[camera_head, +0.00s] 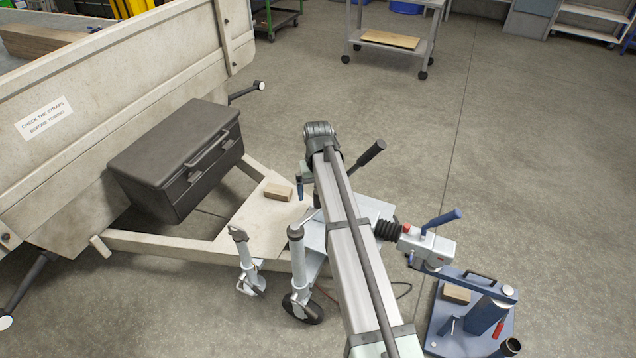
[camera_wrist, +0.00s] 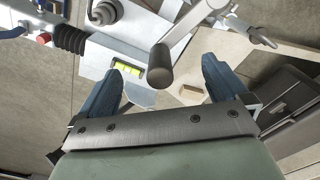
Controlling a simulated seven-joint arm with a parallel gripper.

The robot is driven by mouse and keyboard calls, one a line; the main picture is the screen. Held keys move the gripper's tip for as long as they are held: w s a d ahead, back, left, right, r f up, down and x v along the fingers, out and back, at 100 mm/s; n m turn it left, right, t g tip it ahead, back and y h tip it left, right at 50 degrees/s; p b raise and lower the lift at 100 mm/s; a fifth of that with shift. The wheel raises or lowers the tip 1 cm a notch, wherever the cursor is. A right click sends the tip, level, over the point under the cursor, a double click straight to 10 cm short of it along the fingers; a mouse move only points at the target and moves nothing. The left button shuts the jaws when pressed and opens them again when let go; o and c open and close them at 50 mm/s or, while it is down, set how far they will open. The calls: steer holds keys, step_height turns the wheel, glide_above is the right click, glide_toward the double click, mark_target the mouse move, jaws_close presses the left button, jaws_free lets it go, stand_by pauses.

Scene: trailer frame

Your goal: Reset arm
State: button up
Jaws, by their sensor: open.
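My arm reaches from the bottom of the head view over the trailer's drawbar. My gripper (camera_head: 301,188) is partly hidden behind the arm, with a blue finger pointing down. In the wrist view my gripper (camera_wrist: 162,68) has its two blue fingers wide apart and nothing held. A lever with a dark round grip (camera_wrist: 160,65) shows between the fingers in that picture; I cannot tell how far below it is. A similar dark grip (camera_head: 372,152) shows right of the arm in the head view.
The pale trailer frame (camera_head: 150,246) carries a dark storage box (camera_head: 180,160) and a wooden block (camera_head: 278,192). The coupling (camera_head: 428,247) is at right, by a blue stand (camera_head: 470,335). A jockey wheel (camera_head: 303,308) stands beside my arm. Open floor (camera_head: 540,160) lies at right.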

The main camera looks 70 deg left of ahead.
step_height(320, 180, down, 2)
steer(key=shift+f, duration=0.15)
steer(key=shift+c, duration=0.2)
jaws_close()
stand_by(0.5)
stand_by(0.5)
steer(key=shift+s+a, duration=0.1)
steer(key=shift+a, duration=0.05)
